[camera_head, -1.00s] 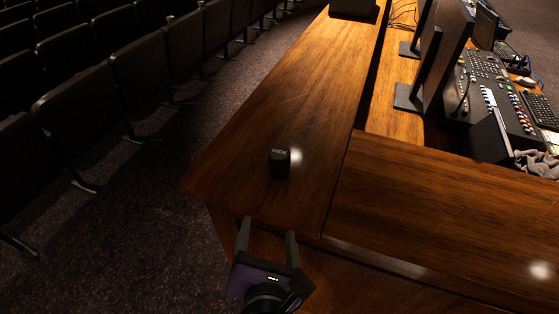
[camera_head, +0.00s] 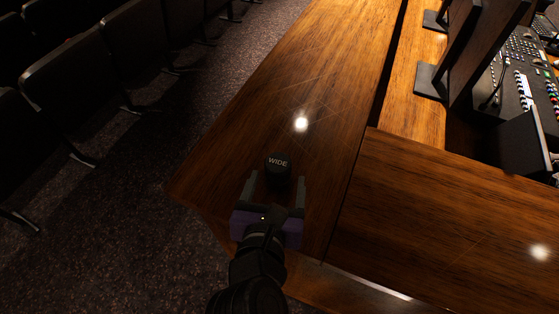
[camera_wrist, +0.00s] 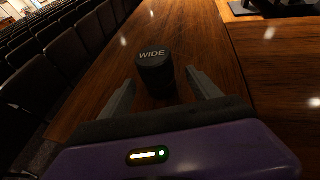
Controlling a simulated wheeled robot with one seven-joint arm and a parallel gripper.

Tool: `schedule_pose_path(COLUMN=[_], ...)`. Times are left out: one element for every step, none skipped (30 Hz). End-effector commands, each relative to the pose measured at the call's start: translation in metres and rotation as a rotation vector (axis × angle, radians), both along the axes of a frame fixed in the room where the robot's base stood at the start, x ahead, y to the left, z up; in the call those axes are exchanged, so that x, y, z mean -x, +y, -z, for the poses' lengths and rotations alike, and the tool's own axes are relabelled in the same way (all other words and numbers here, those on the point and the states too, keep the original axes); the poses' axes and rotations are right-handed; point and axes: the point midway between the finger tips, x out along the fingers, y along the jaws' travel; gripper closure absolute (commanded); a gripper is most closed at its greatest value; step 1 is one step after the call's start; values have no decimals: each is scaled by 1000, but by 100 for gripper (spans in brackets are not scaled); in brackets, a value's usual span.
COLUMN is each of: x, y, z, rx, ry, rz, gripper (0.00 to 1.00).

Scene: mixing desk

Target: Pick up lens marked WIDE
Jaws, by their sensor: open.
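The lens marked WIDE (camera_head: 278,170) is a short black cylinder with white lettering on its top. It stands upright on the wooden desk, near the desk's front left end. My gripper (camera_head: 276,184) is open, with one grey finger on each side of the lens's near part. In the wrist view the lens (camera_wrist: 155,72) stands just ahead of and between the fingertips of my gripper (camera_wrist: 161,86). I cannot tell whether either finger touches it. The lower part of the lens is partly hidden in the head view.
The wooden desk top (camera_head: 310,70) is clear around and beyond the lens. Rows of dark seats (camera_head: 85,60) stand to the left across a carpeted floor. Monitors (camera_head: 480,50) and a mixing console (camera_head: 520,75) are at the right. A lower gap runs along the raised ledge.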

Motion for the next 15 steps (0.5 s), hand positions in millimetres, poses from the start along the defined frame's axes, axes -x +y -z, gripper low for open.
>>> schedule_pose_path(x=[-6, -9, -13, -15, -18, -22, -25, -29, -35, -40, -44, -49, -52, -55, -58], y=[-1, -1, -2, -2, -2, -2, -2, -2, -2, -1, -2, -2, -2, -2, -3], z=[2, 3, 4, 5, 6, 7, 8, 10, 12, 13, 14, 17, 19, 20, 22], rx=[0, -1, -1, -1, -1, -1, -1, -1, -1, -1, -1, -1, -1, -1, -1], ry=[0, 0, -1, -1, -1, 0, 0, 0, 0, -1, -1, 0, 0, 0, 0], rz=[2, 4, 4, 4, 4, 3, 3, 3, 4, 3, 3, 4, 3, 2, 2], gripper=[28, 28, 28, 28, 28, 28, 28, 28, 28, 28, 28, 28, 28, 28, 28])
